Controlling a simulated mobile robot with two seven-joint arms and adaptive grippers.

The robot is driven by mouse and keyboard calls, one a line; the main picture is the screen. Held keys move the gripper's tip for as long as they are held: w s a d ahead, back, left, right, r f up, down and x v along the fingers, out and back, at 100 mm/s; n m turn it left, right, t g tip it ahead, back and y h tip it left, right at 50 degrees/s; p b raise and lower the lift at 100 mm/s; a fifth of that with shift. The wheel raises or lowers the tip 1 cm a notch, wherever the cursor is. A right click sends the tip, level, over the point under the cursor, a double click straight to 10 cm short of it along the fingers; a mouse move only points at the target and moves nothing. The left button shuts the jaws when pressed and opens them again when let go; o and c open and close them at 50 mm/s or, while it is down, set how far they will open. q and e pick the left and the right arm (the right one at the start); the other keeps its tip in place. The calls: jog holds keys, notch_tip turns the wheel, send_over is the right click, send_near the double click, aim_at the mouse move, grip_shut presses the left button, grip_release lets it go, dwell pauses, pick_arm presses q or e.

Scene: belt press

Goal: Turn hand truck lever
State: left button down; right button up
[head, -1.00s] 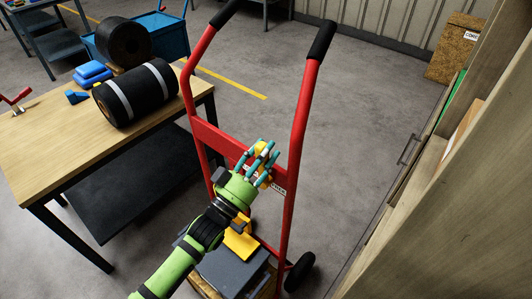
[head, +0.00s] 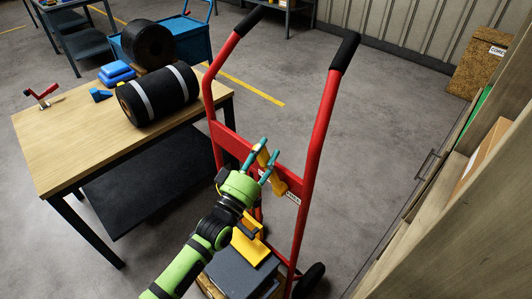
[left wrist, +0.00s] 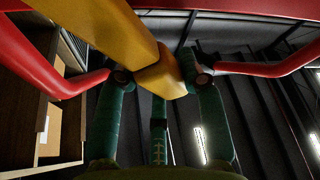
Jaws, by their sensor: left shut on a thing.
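The red hand truck (head: 322,118) stands upright in the middle of the head view, with black grips on its two handles. A yellow lever (head: 276,174) sits at its red crossbar; it also shows in the left wrist view (left wrist: 100,28), ending in a yellow block between the fingers. My left gripper (head: 264,164) reaches up to the crossbar. Its teal fingers (left wrist: 160,85) are shut on the lever, one on each side. Part of the lever is hidden behind the fingers. My right gripper is in neither view.
A wooden table (head: 58,142) on the left bears a black roll (head: 158,95) with white bands and blue items. Grey and yellow items lie low on the truck. A wooden shelf (head: 452,215) stands at the right. Grey floor is clear behind the truck.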

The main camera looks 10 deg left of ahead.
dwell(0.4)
pick_arm(q)
jog(key=c, duration=0.7)
grip_release()
jog(key=shift+w, duration=0.1)
jog(key=shift+s+a+f, duration=0.1)
jog(key=shift+s, duration=0.1)
jog(key=v, duration=1.1)
jog(key=shift+s+a+f, duration=0.1)
jog(key=shift+s, duration=0.15)
